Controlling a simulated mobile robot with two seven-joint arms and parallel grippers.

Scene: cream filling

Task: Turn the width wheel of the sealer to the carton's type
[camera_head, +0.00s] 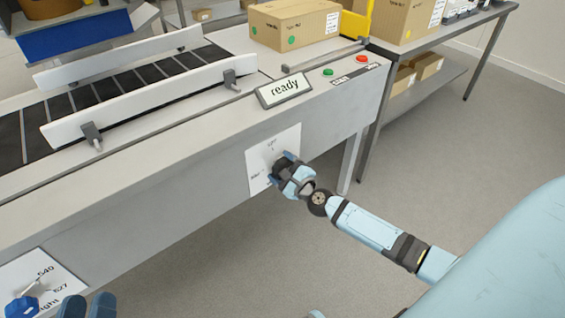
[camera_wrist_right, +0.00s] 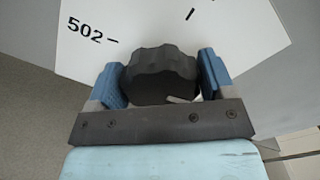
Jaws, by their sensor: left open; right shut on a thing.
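The sealer (camera_head: 200,135) is a grey conveyor machine with a dial plate (camera_head: 262,150) on its front face. My right gripper (camera_head: 283,170) is shut on a black knobbed wheel at this plate. In the right wrist view the black wheel (camera_wrist_right: 160,75) sits between the blue fingers, and the plate reads "502" with a tick. A carton (camera_head: 295,25) with a green dot and a printed label stands on the sealer's far end; its type text is too small to read.
A second plate (camera_head: 45,280) at lower left shows "540", "527" and part of a word ending "ight". A sign (camera_head: 284,89) reads "ready". Green (camera_head: 328,72) and red (camera_head: 362,59) buttons sit right of it. A side table (camera_head: 450,35) holds another carton. Floor is clear at right.

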